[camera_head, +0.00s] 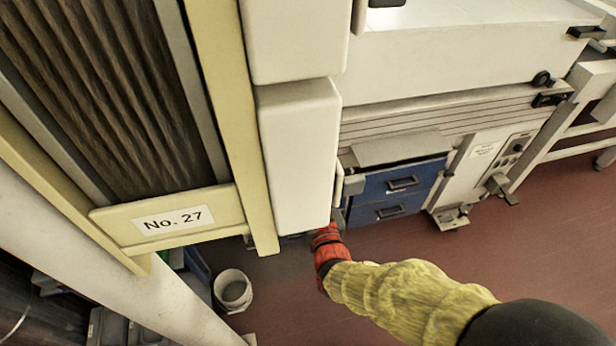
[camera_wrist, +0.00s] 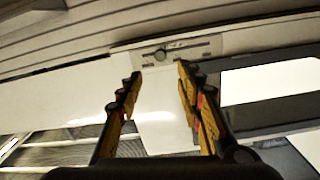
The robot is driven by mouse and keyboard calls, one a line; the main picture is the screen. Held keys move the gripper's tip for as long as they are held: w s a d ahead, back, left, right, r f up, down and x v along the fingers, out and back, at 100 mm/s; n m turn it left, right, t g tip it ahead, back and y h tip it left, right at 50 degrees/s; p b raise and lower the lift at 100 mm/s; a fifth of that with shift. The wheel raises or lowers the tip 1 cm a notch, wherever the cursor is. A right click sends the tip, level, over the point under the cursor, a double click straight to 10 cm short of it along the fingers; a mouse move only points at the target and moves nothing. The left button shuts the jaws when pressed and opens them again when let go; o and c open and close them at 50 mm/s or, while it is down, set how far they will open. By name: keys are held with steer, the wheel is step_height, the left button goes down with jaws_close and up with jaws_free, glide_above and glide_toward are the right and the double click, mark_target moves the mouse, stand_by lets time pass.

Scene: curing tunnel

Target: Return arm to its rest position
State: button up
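My arm reaches up from the lower right of the head view, with a yellow sleeve and a red wrist. Its far end is beside the lower edge of the white cabinet door (camera_head: 300,160), close to a metal handle (camera_head: 352,185). The fingers are mostly hidden there, and I cannot tell whether they touch anything. In the wrist view my gripper (camera_wrist: 158,75) has its two yellow and black fingers spread apart. Nothing is held between them.
A cream frame labelled No. 27 (camera_head: 173,220) stands at the left. A blue drawer unit (camera_head: 400,190) and white machine (camera_head: 470,60) are behind the arm. A white bucket (camera_head: 233,290) stands on the floor. The red floor (camera_head: 520,240) at the right is clear.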

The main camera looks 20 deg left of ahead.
stand_by(0.3)
steer(key=s+f+n+g+h, duration=0.1)
steer(key=s+f+g, duration=0.2)
steer(key=f, duration=0.3)
steer(key=s+f+n+g+h, duration=0.1)
steer(key=s+f+g, duration=0.2)
steer(key=f, duration=0.3)
steer(key=s+d+r+g+h+p, duration=0.1)
steer(key=s+d+g+h, duration=0.1)
steer(key=s+d+g, duration=0.3)
steer(key=s+d+r+m+h+p, duration=0.2)
steer(key=s+d+r+m+p, duration=0.1)
steer(key=d+r, duration=1.1)
steer(key=s+d+r+m+t+h+p, duration=0.1)
steer(key=s+d+r+m+h+p, duration=0.2)
steer(key=d+r, duration=1.2)
steer(key=shift+s+d, duration=0.6)
steer(key=shift+s, duration=0.4)
steer(key=shift+c, duration=0.5)
steer(key=shift+c, duration=0.4)
